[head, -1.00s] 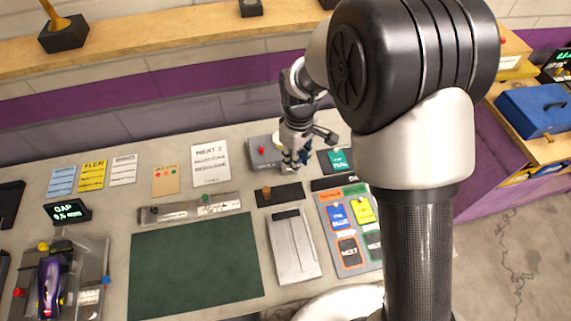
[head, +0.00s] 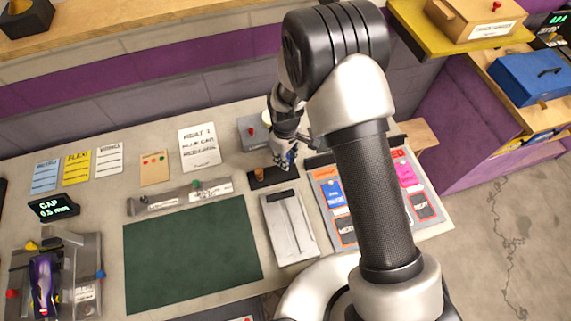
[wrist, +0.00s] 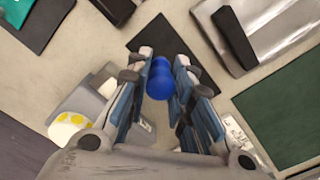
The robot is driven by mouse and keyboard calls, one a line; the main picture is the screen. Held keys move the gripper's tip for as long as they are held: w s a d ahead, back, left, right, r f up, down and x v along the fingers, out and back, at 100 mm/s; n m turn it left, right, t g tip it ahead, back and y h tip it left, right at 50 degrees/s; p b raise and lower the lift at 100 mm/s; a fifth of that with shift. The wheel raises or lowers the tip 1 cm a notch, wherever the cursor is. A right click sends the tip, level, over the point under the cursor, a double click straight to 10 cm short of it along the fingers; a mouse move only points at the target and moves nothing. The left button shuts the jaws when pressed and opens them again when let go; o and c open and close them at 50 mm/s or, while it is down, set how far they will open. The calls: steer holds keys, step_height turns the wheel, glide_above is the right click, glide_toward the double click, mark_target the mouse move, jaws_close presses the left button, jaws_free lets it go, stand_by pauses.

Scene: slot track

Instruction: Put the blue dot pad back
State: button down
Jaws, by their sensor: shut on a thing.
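The blue dot pad, a rounded blue piece (wrist: 160,80), sits between my fingers in the wrist view. My gripper (wrist: 163,58) is shut on it, with one finger on each side. In the head view my gripper (head: 285,157) hangs over the right part of a small black mat (head: 270,179). In the wrist view the black mat (wrist: 150,38) lies just beyond the blue piece. I cannot tell whether the piece touches the mat. In the head view my fingers hide the piece.
A brown knob (head: 260,173) stands at the mat's left. A grey box (head: 250,133) is behind my gripper. A silver plate (head: 289,228) lies in front, with a green mat (head: 190,255) to its left. A colored card board (head: 335,227) is at right.

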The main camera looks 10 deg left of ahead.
steer(key=shift+f, duration=2.1)
steer(key=shift+f+b, duration=0.15)
steer(key=shift+b, duration=0.2)
steer(key=c, duration=1.4)
jaws_free()
